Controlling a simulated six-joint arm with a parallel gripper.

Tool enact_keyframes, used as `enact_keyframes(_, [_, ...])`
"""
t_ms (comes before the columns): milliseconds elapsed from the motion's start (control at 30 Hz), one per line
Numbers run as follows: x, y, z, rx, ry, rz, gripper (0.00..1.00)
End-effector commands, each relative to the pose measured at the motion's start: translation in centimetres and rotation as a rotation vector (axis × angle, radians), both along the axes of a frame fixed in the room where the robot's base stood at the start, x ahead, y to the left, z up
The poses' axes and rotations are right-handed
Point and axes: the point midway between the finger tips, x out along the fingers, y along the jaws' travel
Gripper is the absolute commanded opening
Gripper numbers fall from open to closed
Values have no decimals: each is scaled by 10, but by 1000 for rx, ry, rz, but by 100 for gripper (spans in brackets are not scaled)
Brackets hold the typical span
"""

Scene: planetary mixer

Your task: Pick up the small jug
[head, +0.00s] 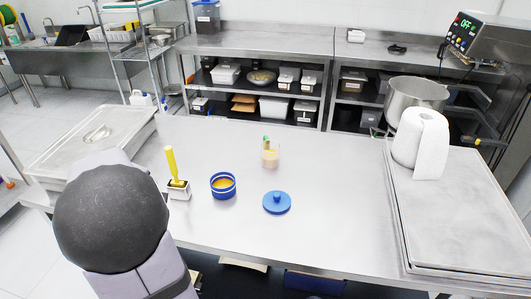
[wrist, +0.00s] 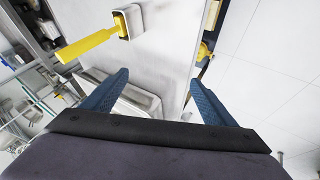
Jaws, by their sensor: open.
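A small clear vessel with beige contents and a green and yellow piece at its top (head: 270,158) stands upright near the middle of the steel table (head: 335,180). It is the likeliest small jug, but I cannot make out a spout or handle. My gripper (wrist: 160,78) shows in the wrist view with its two blue fingers apart and nothing held between them. In the head view my dark, rounded arm part at the lower left hides the gripper. I cannot make out the vessel in the wrist view.
A yellow-handled tool in a small metal holder (head: 179,189), a blue tub (head: 223,186) and a blue lid (head: 277,203) stand in front of the vessel. A lidded steel pan (head: 75,150) is left; a paper roll (head: 421,145) and a mixer bowl (head: 415,95) are right.

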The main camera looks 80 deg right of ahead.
Motion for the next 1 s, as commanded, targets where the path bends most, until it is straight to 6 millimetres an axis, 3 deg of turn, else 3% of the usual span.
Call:
enact_keyframes(33, [-12, -41, 20, -61, -9, -21, 80])
enact_keyframes(133, [-32, -100, 43, -165, -18, -35, 80])
enact_keyframes(233, [-57, -150, 49, -226, -51, -90, 80])
enact_keyframes(333, [-91, -201, 29, -231, -159, -238, 80])
enact_keyframes(500, [-165, -279, -26, -186, -478, -626, 80])
enact_keyframes(600, [-212, -311, -49, -182, -640, -819, 80])
enact_keyframes(733, [-259, -335, -67, -193, -787, -987, 80])
enact_keyframes(867, [-284, -345, -73, -204, -858, -1067, 80])
enact_keyframes(1000, [-290, -347, -74, -207, -880, -1089, 80])
